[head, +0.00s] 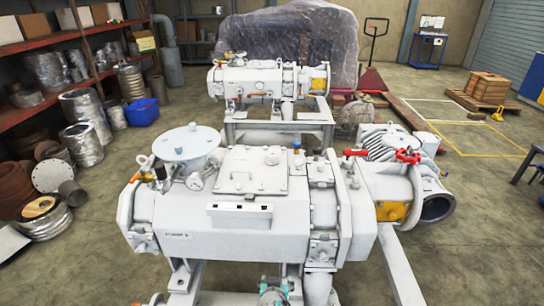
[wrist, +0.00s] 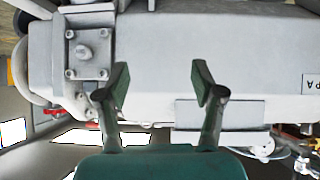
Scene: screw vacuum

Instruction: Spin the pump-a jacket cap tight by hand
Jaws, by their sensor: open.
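The white pump with a label on its front, pump A (head: 215,238), fills the middle of the head view. Its pale body (wrist: 200,45) also fills much of the wrist view. I cannot tell for sure which part is the jacket cap. A small blue cap (head: 297,146) stands on the pump's top. A square bolted plate with a round central knob (wrist: 86,52) shows at upper left in the wrist view. My gripper (wrist: 158,80) has two green fingers spread apart, with nothing between them, in front of the pump body. The knob lies left of the fingers, apart from them.
A second white pump (head: 262,82) stands behind on a frame. Red valve handles (head: 407,156) and an open pipe end (head: 437,208) stick out at the right. A metal shelf (head: 70,40) and silver ducting crowd the left. Floor is free at lower left and right.

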